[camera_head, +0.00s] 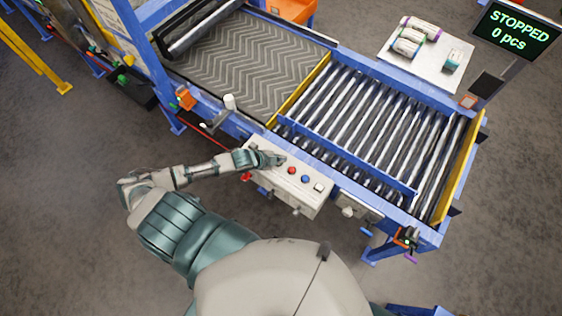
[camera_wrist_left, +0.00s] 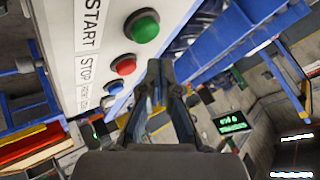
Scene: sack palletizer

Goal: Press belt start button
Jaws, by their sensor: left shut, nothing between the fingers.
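In the head view, a light control box (camera_head: 290,188) is fixed to the near side of the conveyor. The wrist view shows a green button (camera_wrist_left: 142,26) beside the word START, on a pale panel (camera_wrist_left: 62,30). A red button (camera_wrist_left: 122,65) sits beside STOP, and a blue button (camera_wrist_left: 113,87) follows. My left gripper (camera_head: 279,159) is shut and empty at the box's upper left end, hiding the green button in the head view. In the wrist view its fingertips (camera_wrist_left: 160,68) are just right of the buttons. I cannot tell whether they touch the green button. My right gripper is not in view.
A display (camera_head: 513,35) reads STOPPED, 0 pcs. A patterned belt (camera_head: 245,55) leads to steel rollers (camera_head: 375,125) in a blue frame. A white table (camera_head: 428,68) at the back holds several small packages. A white post (camera_head: 229,102) stands at the belt's near edge.

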